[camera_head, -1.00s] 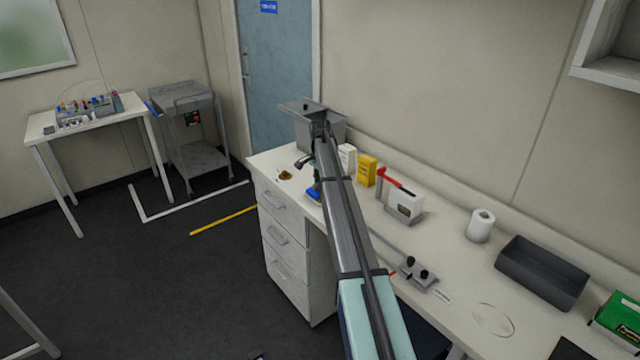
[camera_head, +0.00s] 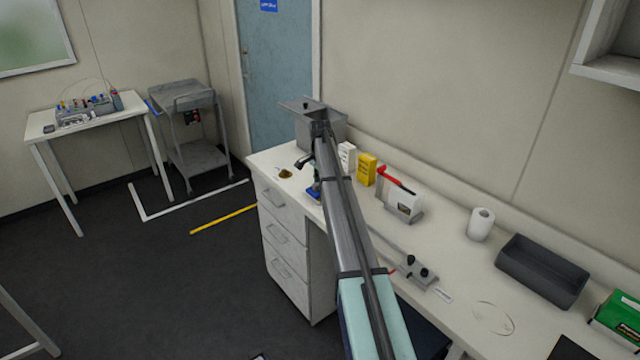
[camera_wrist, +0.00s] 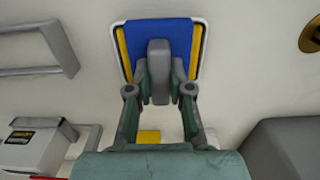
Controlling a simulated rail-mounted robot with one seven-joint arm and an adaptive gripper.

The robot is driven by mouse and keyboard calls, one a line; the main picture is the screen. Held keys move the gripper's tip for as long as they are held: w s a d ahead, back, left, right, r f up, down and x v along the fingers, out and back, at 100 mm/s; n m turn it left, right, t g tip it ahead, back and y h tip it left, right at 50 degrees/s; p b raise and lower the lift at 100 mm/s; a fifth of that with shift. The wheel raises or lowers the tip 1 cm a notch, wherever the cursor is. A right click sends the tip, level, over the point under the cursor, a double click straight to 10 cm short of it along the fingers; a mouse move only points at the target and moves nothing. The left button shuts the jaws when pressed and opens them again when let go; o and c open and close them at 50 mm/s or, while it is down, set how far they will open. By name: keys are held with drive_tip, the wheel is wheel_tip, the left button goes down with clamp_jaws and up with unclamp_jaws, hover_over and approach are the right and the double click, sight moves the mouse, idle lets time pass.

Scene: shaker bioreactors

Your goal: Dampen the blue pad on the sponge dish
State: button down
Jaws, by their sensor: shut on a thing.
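The blue pad (camera_wrist: 146,32) shows in the wrist view with a grey upright grip (camera_wrist: 159,62) at its middle. It is over the white sponge dish (camera_wrist: 118,52), whose yellow sponge (camera_wrist: 196,50) shows as strips on both sides. Whether pad and sponge touch is hidden from above. My gripper (camera_wrist: 160,84) is shut on the grey grip of the pad. In the head view the blue pad (camera_head: 313,189) is a small patch on the bench beside my arm, and the fingers are mostly hidden.
On the bench stand a grey metal box (camera_head: 312,130), a white box (camera_head: 347,157), a yellow box (camera_head: 366,170), a red-handled device (camera_head: 401,200), a paper roll (camera_head: 481,224) and a dark tray (camera_head: 541,271). A brass dish (camera_head: 285,174) lies near the left end.

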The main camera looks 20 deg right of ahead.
idle(0.7)
drive_tip(key=shift+r+p, duration=1.4)
drive_tip(key=shift+r, duration=2.05)
